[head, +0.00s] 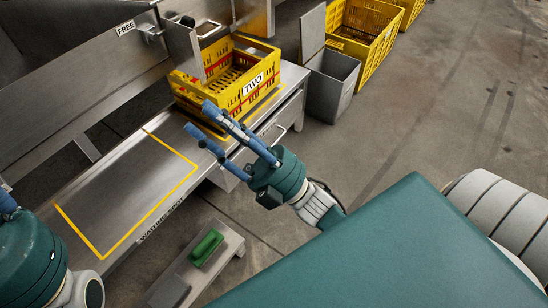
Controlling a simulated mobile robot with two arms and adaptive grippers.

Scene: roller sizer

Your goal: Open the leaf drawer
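A grey drawer front (291,112) with a bar handle (273,136) shows under the right end of the metal bench, below the yellow crate marked TWO. No leaf label is legible on it, and it looks shut. My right gripper (199,118) is open, with its two blue fingers apart and nothing between them. Its fingers lie across the view of the bench edge, left of the handle, and hide part of the drawer area. Contact cannot be made out. My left gripper (6,203) is mostly cut off at the left edge, with only a blue finger part showing.
The yellow crate (197,102) stands on the bench. A yellow-outlined area marked WAITING SPOT (130,190) is empty. A low stand (222,246) holds a green block (206,248). A grey bin (329,88) and yellow crates (367,38) stand behind. Floor at right is clear.

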